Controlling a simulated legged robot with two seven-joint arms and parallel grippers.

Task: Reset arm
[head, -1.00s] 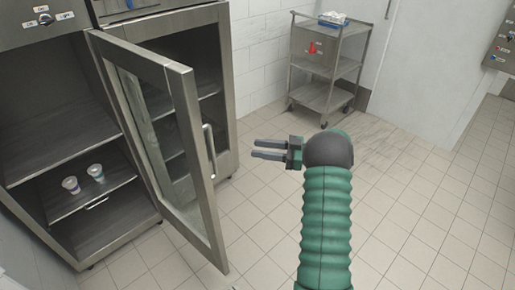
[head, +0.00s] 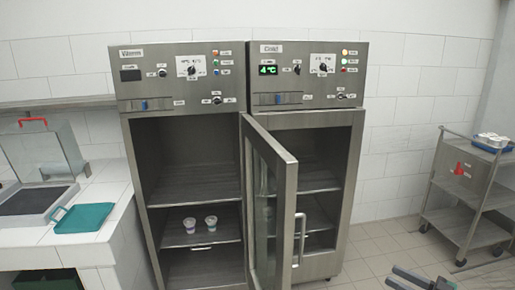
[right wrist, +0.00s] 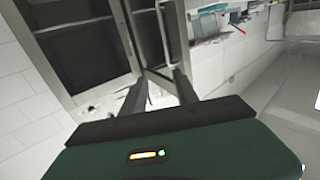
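My right gripper (head: 397,275) shows at the bottom right edge of the head view, over the tiled floor. In the right wrist view its two dark fingers (right wrist: 159,86) stand apart with nothing between them. The rest of my right arm is cut off by the lower edge of the head view. My left gripper is not in view.
Two steel cabinets, warm (head: 180,50) and cold (head: 350,50), stand at the back. A glass door (head: 290,190) juts forward between them. Two small cups (head: 189,225) (head: 211,222) sit on the warm cabinet's shelf. A trolley (head: 455,190) stands right; a tiled counter (head: 28,240) stands left.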

